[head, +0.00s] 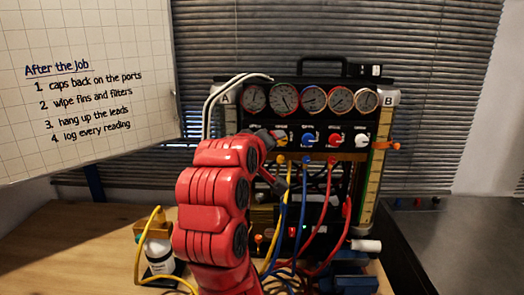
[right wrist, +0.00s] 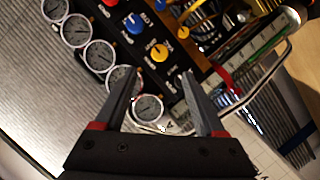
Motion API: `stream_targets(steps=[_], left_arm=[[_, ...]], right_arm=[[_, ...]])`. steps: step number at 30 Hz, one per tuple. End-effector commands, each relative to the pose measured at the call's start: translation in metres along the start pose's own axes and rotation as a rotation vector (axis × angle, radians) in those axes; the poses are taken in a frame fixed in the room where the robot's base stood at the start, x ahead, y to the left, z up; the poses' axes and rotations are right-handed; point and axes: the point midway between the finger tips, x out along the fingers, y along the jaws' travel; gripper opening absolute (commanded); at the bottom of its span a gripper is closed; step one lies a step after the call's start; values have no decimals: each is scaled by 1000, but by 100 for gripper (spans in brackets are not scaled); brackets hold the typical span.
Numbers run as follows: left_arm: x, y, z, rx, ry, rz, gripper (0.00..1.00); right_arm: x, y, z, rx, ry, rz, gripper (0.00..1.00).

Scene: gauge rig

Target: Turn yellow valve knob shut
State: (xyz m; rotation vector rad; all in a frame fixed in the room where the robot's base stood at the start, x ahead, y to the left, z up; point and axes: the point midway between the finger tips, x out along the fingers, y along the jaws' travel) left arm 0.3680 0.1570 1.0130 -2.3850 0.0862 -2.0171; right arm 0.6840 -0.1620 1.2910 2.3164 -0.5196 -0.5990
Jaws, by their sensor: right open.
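The yellow valve knob (right wrist: 159,52) is on the black panel of the gauge rig, at the end of a row with blue, red and white knobs. In the head view the yellow knob (head: 282,137) is partly hidden by my gripper. My right gripper (right wrist: 161,76) is open and empty, with its two fingers pointing at the panel. The yellow knob shows just beyond the gap between the fingertips, and I see no finger touching it. How far the knob is turned is too small to tell. My left gripper is not in view.
Round gauges (head: 313,98) sit above the knobs. The blue knob (head: 308,138) is right beside the yellow one. Yellow, blue and red hoses (head: 325,205) hang below. A notice board (head: 90,60) is at upper left.

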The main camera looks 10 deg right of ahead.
Motion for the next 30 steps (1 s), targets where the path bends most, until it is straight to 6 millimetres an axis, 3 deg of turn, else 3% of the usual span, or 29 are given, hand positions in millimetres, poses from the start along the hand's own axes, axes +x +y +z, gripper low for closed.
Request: stream_targets(steps=[1,6,12,23,27,30], left_arm=[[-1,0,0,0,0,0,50],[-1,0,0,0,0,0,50],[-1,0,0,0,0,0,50],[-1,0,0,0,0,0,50],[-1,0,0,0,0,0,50],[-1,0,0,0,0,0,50]], right_arm=[[-13,-2,-2,0,6,-3,72],[-40,-1,-1,0,3,-2,72],[-52,0,0,-1,0,-2,72],[-48,-2,-4,-15,18,18,72],[-31,-13,-32,-86,150,117,72],[-15,-40,-62,-163,331,197,72]])
